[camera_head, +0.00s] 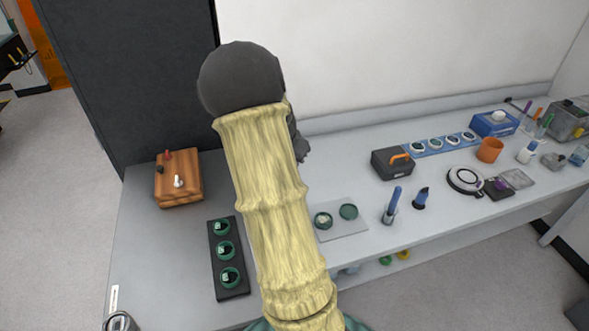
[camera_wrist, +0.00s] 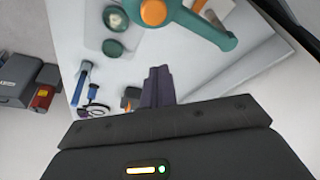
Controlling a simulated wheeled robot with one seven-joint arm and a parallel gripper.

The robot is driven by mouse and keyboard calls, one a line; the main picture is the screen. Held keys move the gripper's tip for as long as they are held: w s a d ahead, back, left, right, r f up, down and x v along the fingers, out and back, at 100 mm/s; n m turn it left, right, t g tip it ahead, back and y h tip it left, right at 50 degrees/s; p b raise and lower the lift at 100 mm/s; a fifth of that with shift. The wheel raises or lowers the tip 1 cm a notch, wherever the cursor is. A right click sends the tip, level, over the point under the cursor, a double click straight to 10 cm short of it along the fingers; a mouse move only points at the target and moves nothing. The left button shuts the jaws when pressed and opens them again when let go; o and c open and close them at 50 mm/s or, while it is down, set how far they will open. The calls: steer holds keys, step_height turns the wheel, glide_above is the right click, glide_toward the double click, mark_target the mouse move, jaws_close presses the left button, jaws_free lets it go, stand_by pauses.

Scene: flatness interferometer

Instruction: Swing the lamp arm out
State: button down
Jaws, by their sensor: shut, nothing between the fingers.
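In the head view my own pale yellow arm hides that part of the bench. My gripper (camera_wrist: 157,72) shows in the wrist view as dark fingers held together, with nothing between them. The fingers appear below the teal arm in the picture, with a visible gap. I cannot tell the distance in depth.
Right of my arm are a pale mat with green dishes (camera_head: 348,212), blue upright tools (camera_head: 391,205) and a dark box with an orange handle (camera_head: 393,164). A dark tray (camera_head: 229,258) and a wooden box (camera_head: 179,180) stand left. Bare bench lies around the wooden box.

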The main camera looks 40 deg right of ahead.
steer(key=v, duration=0.6)
steer(key=shift+w+b, duration=0.25)
steer(key=shift+b, duration=0.1)
